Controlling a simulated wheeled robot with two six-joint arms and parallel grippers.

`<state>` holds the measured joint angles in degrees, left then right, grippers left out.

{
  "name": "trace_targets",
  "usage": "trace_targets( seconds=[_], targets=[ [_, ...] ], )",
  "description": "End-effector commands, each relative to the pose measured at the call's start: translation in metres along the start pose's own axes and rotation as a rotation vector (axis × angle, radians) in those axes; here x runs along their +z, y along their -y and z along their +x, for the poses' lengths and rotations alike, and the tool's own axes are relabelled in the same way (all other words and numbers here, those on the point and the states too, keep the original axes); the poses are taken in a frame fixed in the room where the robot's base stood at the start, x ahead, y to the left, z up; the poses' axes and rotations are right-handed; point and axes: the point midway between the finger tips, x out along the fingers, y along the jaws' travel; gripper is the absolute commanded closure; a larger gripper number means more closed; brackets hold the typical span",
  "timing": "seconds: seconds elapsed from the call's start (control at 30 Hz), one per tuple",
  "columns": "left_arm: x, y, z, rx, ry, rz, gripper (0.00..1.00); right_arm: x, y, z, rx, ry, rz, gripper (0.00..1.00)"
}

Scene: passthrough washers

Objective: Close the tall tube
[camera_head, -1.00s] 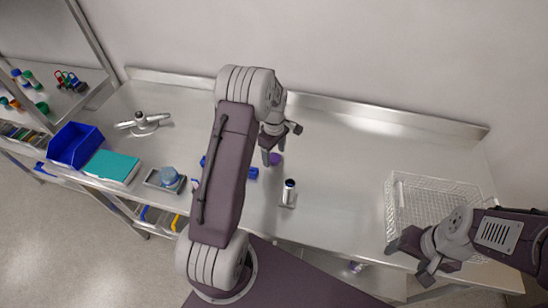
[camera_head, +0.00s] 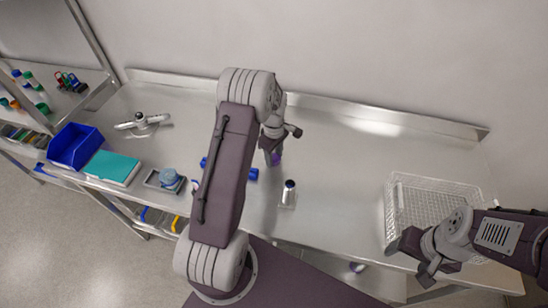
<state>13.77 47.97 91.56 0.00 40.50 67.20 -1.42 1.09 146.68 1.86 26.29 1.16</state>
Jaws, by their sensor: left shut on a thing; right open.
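The tall tube (camera_head: 289,190), a dark-topped light cylinder, stands upright on a small pale base near the front middle of the table. Whether its top is open is too small to tell. My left gripper (camera_head: 273,155) is behind and left of the tube, low over the table. It is shut on a small purple piece, perhaps a cap (camera_head: 277,160), partly hidden by the fingers. My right gripper (camera_head: 420,262) is open and empty at the table's front edge, near the wire basket.
A white wire basket (camera_head: 398,186) stands at the right. A blue object (camera_head: 253,174) lies partly behind my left arm. A small tray (camera_head: 152,180) with a blue item, a teal box (camera_head: 112,167) and a blue bin (camera_head: 73,160) are at the left. The back middle is clear.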

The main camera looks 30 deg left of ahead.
Motion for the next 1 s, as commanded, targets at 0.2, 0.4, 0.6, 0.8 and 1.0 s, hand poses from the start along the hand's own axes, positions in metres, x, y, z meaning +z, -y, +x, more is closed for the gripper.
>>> trace_targets(
  seconds=[0.2, 0.4, 0.6, 0.8, 1.0],
  targets=[
    [-0.001, -0.001, -0.025, 0.005, -0.002, 0.000, 0.95, 0.001, 0.000, 0.004, 0.000, 0.000, 0.000, 0.32],
    [0.030, -0.001, -0.055, 0.004, -0.001, 0.006, 0.95, 0.001, 0.000, 0.011, 0.000, 0.000, 0.000, 0.32],
    [0.075, -0.001, -0.082, 0.004, -0.001, 0.005, 0.95, 0.002, 0.000, 0.016, 0.000, 0.000, 0.000, 0.32],
    [0.106, -0.001, -0.101, 0.002, -0.001, 0.003, 0.95, 0.002, 0.000, 0.018, 0.000, 0.000, 0.000, 0.32],
    [0.117, 0.000, -0.108, 0.000, 0.000, 0.000, 0.95, 0.002, 0.000, 0.019, 0.000, 0.000, 0.000, 0.32]
  ],
)
